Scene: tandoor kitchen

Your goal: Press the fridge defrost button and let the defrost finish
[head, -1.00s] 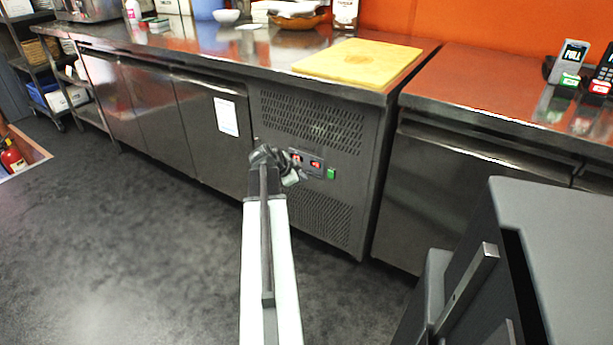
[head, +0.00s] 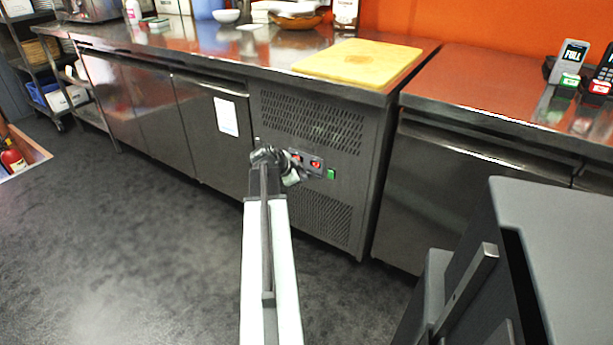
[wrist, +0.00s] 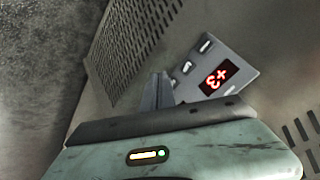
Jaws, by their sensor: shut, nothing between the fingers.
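The fridge control panel (head: 315,164) is set in the grey vented side section of the steel counter fridge (head: 312,190). In the wrist view the panel (wrist: 235,66) shows tilted, with a red lit display (wrist: 219,77) reading what looks like +3 and several small light buttons (wrist: 187,67) beside it. My gripper (head: 293,174) is shut and empty in front of the panel. In the wrist view its fingertips (wrist: 158,82) are beside the panel's button edge and partly cover it. I cannot tell whether they touch a button or which one is for defrost.
A green switch (head: 331,174) is right of the panel. A yellow cutting board (head: 357,61) lies on the counter above. A second counter (head: 470,190) stands to the right, with card terminals (head: 567,62) on top. The dark floor (head: 130,250) at left is clear.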

